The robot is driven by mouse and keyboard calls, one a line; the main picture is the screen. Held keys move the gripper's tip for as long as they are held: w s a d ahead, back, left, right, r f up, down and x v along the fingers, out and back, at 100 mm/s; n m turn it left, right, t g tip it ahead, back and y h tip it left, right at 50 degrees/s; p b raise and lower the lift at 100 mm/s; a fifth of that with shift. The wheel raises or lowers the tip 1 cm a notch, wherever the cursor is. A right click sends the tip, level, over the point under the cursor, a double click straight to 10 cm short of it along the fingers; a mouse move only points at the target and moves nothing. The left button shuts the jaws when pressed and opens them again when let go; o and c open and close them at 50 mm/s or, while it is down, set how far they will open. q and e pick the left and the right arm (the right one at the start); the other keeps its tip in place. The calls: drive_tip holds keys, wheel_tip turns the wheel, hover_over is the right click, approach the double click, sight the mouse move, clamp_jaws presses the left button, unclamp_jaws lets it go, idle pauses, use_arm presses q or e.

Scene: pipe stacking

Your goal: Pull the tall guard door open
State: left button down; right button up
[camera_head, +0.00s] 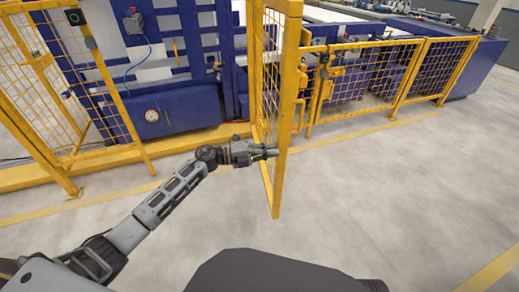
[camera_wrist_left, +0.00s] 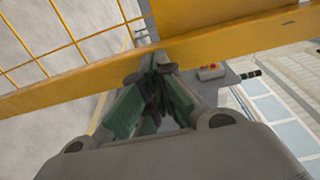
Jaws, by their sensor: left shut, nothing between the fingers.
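The tall guard door (camera_head: 289,90) is a yellow frame with wire mesh, in the middle of the head view. It stands swung out from the fence line, its near edge towards me, with an open gap to its left. My left gripper (camera_head: 274,153) is at the door's near upright, at about its lower half. In the left wrist view the green-padded fingers (camera_wrist_left: 160,65) are shut with nothing between them, their tips close against the yellow door bar (camera_wrist_left: 75,84). I cannot tell whether they touch it. My right gripper is not in view.
A yellow mesh fence (camera_head: 375,80) runs off to the right. Another mesh panel (camera_head: 75,95) stands at the left. Blue machinery (camera_head: 180,108) with a gauge is behind the opening, above a yellow floor-level beam (camera_head: 185,170). The grey floor (camera_head: 390,200) at the right is clear.

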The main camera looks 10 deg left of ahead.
use_arm(q)
drive_tip(key=x, duration=1.2)
drive_tip(key=shift+d+t+p, duration=0.3)
drive_tip(key=shift+d+p, duration=0.05)
drive_tip(key=shift+d, duration=0.1)
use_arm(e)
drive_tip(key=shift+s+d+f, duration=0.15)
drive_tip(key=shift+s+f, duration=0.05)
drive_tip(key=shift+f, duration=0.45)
use_arm(q)
drive_tip(key=shift+s+a, duration=0.15)
